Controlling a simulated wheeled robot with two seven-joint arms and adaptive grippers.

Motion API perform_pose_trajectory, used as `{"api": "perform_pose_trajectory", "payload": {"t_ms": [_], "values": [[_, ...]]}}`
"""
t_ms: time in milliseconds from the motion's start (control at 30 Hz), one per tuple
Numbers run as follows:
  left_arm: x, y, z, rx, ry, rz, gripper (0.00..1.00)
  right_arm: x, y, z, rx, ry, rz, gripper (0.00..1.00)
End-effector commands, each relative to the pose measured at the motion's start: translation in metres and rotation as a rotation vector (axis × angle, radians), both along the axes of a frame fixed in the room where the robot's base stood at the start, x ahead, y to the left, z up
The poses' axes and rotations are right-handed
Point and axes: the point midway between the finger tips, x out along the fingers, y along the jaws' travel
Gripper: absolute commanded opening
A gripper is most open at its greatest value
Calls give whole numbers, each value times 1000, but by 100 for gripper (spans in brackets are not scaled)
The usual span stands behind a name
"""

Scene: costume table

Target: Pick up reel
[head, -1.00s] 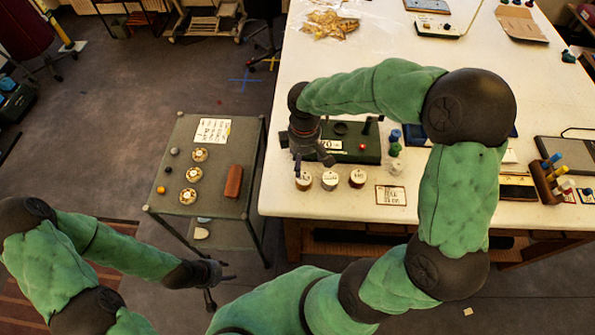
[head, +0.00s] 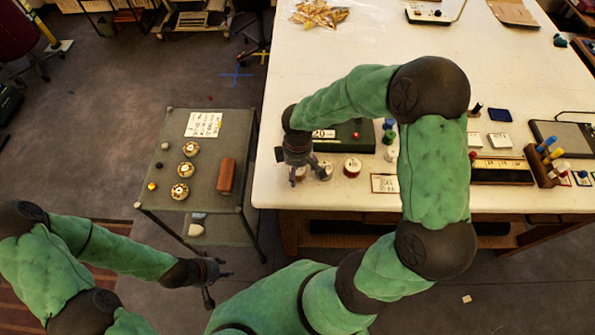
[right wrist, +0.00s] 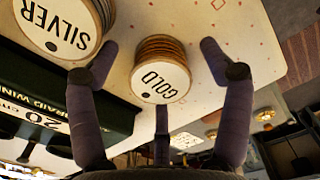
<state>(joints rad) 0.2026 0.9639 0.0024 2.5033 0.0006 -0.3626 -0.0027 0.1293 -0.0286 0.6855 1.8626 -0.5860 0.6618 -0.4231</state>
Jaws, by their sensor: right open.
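Several reels are in view. On the white table in the head view stand a gold reel (head: 299,174), a silver reel (head: 325,171) and a dark red reel (head: 352,167). In the right wrist view, the reel marked GOLD (right wrist: 162,79) sits between my spread fingers, and the reel marked SILVER (right wrist: 65,22) is beside it at top left. My right gripper (right wrist: 160,52) is open around the gold reel; I cannot tell whether a finger touches it. In the head view, my right gripper (head: 305,180) partly hides the reels. My left gripper (head: 220,288) is open and empty, beside the cart.
A grey cart (head: 215,130) holds several round gold-rimmed pieces (head: 186,169), a brown block (head: 226,175) and a paper sheet. A green braid winder (head: 345,138) stands behind the reels. A small card (head: 384,184) lies to their right.

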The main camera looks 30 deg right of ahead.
Motion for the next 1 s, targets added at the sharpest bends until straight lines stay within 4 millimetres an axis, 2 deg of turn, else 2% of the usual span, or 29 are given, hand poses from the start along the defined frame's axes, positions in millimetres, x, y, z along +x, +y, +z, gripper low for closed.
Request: {"api": "perform_pose_trajectory", "payload": {"t_ms": [100,300,333,767,1000], "values": [[0,0,1,0,0,0,40,0,0,1,-1,-1,0,80],[0,0,1,0,0,0,40,0,0,1,-1,-1,0,23],[0,0,1,0,0,0,40,0,0,1,-1,-1,0,18],[0,0,1,0,0,0,40,0,0,3,0,0,0,18],[0,0,6,0,0,0,40,1,0,25,-1,-4,0,18]]}}
